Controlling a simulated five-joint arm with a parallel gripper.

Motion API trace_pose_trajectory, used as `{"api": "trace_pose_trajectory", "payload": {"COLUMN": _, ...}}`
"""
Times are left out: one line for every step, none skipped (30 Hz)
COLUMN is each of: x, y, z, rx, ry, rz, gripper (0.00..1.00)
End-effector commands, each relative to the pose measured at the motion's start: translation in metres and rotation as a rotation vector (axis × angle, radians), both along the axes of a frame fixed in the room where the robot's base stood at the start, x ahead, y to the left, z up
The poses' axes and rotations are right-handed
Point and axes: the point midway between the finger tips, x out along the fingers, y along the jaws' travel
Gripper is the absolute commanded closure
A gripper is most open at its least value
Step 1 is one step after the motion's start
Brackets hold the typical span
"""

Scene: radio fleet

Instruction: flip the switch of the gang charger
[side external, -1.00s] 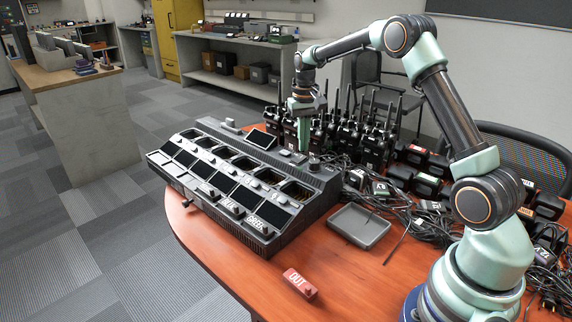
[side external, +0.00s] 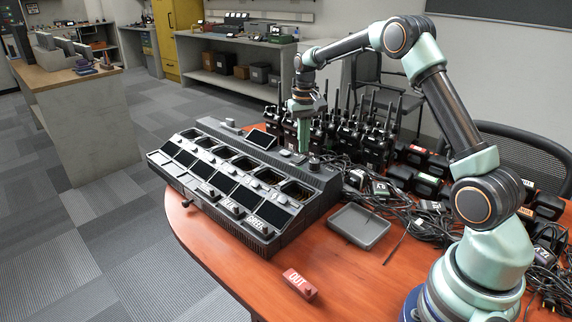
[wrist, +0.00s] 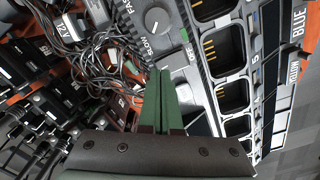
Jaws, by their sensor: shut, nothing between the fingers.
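The gang charger (side external: 285,226) is a long black unit with rows of bays, lying on the wooden table. Its top panel carries a dial and small controls near the right back end. The wrist view shows the dial (wrist: 157,20), marked FAST and SLOW, and a small light-marked part (wrist: 190,54) beside it. I cannot tell whether that part is the switch. Contact with the panel cannot be made out.
Several black radios (side external: 375,145) stand behind the charger, close to my gripper. Tangled cables (side external: 400,205) lie to the right. A grey tray (side external: 358,226) and a red CUT block (side external: 300,284) sit in front.

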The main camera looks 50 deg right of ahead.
Motion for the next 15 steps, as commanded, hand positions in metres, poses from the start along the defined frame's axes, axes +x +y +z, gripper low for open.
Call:
{"api": "trace_pose_trajectory", "payload": {"x": -0.0001, "y": 0.0001, "z": -0.0011, "rx": 0.001, "ry": 0.001, "rz": 0.000, "gripper": 1.00}}
{"api": "trace_pose_trajectory", "payload": {"x": -0.0001, "y": 0.0001, "z": -0.0015, "rx": 0.001, "ry": 0.001, "rz": 0.000, "gripper": 1.00}}
{"api": "trace_pose_trajectory", "payload": {"x": -0.0001, "y": 0.0001, "z": -0.0020, "rx": 0.001, "ry": 0.001, "rz": 0.000, "gripper": 1.00}}
{"api": "trace_pose_trajectory", "payload": {"x": 0.0000, "y": 0.0000, "z": -0.0024, "rx": 0.000, "ry": 0.000, "rz": 0.000, "gripper": 1.00}}
{"api": "trace_pose_trajectory", "payload": {"x": 0.0000, "y": 0.0000, "z": -0.0028, "rx": 0.000, "ry": 0.000, "rz": 0.000, "gripper": 1.00}}
{"api": "trace_pose_trajectory", "payload": {"x": 0.0000, "y": 0.0000, "z": -0.0034, "rx": 0.000, "ry": 0.000, "rz": 0.000, "gripper": 1.00}}
{"api": "trace_pose_trajectory", "payload": {"x": 0.0001, "y": 0.0000, "z": -0.0037, "rx": 0.000, "ry": 0.000, "rz": 0.000, "gripper": 1.00}}
{"api": "trace_pose_trajectory", "payload": {"x": 0.0001, "y": 0.0000, "z": -0.0042, "rx": 0.000, "ry": 0.000, "rz": 0.000, "gripper": 1.00}}
{"api": "trace_pose_trajectory", "payload": {"x": 0.0001, "y": 0.0000, "z": -0.0047, "rx": 0.000, "ry": 0.000, "rz": 0.000, "gripper": 1.00}}
{"api": "trace_pose_trajectory", "payload": {"x": 0.0001, "y": 0.0000, "z": -0.0051, "rx": 0.000, "ry": 0.000, "rz": 0.000, "gripper": 1.00}}
{"api": "trace_pose_trajectory", "payload": {"x": 0.0002, "y": -0.0001, "z": -0.0054, "rx": 0.000, "ry": 0.000, "rz": 0.000, "gripper": 1.00}}
{"api": "trace_pose_trajectory", "payload": {"x": 0.0002, "y": -0.0001, "z": -0.0060, "rx": 0.000, "ry": 0.000, "rz": 0.000, "gripper": 1.00}}
{"api": "trace_pose_trajectory", "payload": {"x": 0.0002, "y": -0.0001, "z": -0.0064, "rx": 0.000, "ry": 0.000, "rz": 0.000, "gripper": 1.00}}
{"api": "trace_pose_trajectory", "payload": {"x": 0.0002, "y": -0.0001, "z": -0.0068, "rx": 0.000, "ry": 0.000, "rz": 0.000, "gripper": 1.00}}
{"api": "trace_pose_trajectory", "payload": {"x": 0.0002, "y": -0.0001, "z": -0.0073, "rx": 0.000, "ry": 0.000, "rz": 0.000, "gripper": 1.00}}
